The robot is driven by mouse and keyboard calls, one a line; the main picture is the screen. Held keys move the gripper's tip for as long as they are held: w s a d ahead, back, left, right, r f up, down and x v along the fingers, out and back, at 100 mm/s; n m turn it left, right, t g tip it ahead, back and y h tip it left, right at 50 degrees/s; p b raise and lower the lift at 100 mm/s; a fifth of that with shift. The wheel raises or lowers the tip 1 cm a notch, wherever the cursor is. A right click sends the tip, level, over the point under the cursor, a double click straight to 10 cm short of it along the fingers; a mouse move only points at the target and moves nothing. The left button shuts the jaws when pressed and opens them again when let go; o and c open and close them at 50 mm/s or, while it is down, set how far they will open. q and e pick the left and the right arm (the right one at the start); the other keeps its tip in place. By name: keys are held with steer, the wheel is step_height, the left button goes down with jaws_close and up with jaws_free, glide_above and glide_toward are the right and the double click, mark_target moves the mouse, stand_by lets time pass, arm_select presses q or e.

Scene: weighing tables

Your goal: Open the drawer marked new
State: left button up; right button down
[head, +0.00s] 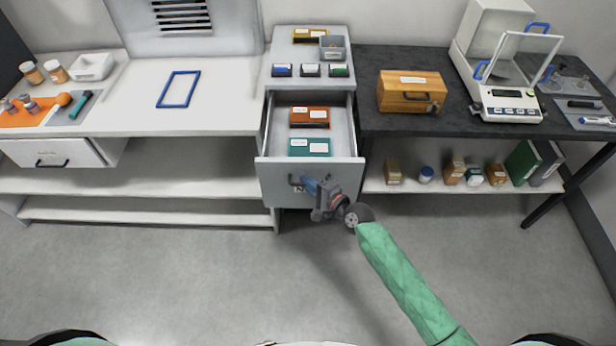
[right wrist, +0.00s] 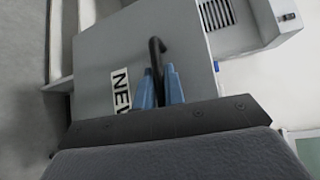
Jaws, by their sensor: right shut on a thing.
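The grey drawer (head: 270,184) in the middle cabinet is pulled out, so its inside shows in the head view. An orange box (head: 309,116) and a teal box (head: 309,147) with white labels lie in it. The drawer front (right wrist: 185,72) carries a label (right wrist: 121,90) reading "NEW", partly hidden by my gripper in the right wrist view. My right gripper (head: 312,187) is shut on the drawer's dark handle (right wrist: 156,52), with its blue fingertips (right wrist: 160,88) on either side of the bar. My left gripper is not in view.
A black table (head: 385,55) on the right holds a wooden box (head: 410,92) and a balance (head: 505,103). The floor in front is clear.

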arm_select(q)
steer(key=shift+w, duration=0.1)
arm_select(e)
steer(key=c, duration=1.5)
jaws_free()
